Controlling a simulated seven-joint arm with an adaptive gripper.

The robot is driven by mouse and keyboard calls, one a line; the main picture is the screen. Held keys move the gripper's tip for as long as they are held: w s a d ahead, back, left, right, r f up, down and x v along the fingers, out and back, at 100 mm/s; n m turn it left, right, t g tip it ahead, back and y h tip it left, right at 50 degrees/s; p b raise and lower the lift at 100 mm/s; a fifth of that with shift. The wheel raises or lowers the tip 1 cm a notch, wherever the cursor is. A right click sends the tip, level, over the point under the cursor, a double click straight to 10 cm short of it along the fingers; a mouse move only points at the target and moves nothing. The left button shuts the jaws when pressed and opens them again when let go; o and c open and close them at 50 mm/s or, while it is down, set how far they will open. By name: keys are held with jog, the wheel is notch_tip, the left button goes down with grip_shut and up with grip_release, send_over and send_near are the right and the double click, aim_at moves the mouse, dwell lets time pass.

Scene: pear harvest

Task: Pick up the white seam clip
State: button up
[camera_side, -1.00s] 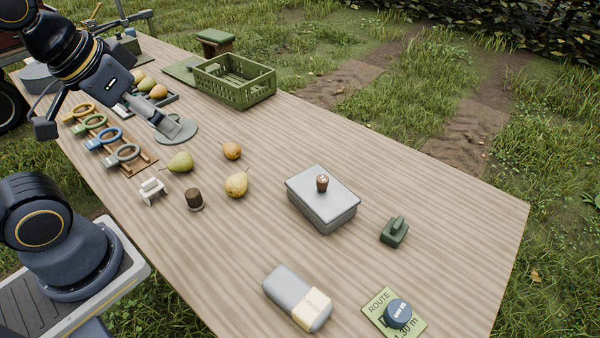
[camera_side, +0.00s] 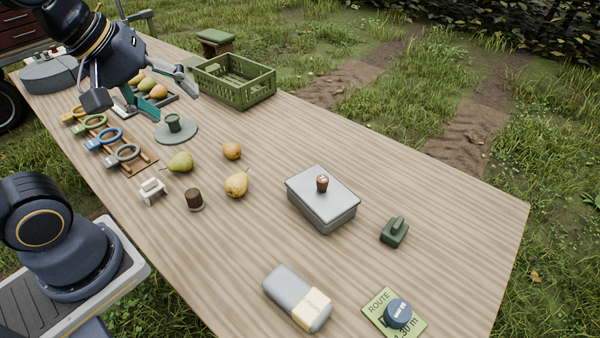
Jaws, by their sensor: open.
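A small white clip-like object (camera_side: 152,190), which looks like the white seam clip, sits on the wooden table (camera_side: 240,270) at the left of the side view, in front of a wooden rack (camera_side: 141,167). My gripper (camera_side: 171,98) is open and empty, with its fingers spread. It is above the far part of the table, up and behind the white clip and well apart from it. Nothing hides the clip.
A brown-topped knob (camera_side: 194,199) and a green pear (camera_side: 180,162) stand close to the clip. Two yellowish pears (camera_side: 236,184) lie to the right. A green pad (camera_side: 187,131) bears a small cup (camera_side: 173,123).

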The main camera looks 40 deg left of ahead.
jog(key=w+a+f+n+g, duration=0.1)
jog(key=w+a+f+n, duration=0.3)
jog(key=a+n, duration=0.5)
jog(key=n+g+y, duration=0.1)
jog(key=n+g, duration=0.4)
jog(key=n, duration=1.1)
send_over(148, 181)
notch_tip(148, 181, down, 16)
jog(key=f, duration=1)
jog(key=shift+s+a+f, duration=0.15)
jog(key=shift+s+f, duration=0.1)
jog(key=shift+f, duration=0.1)
jog(key=f, duration=0.5)
jog(key=shift+w+f, duration=0.25)
jog(key=shift+f, duration=0.15)
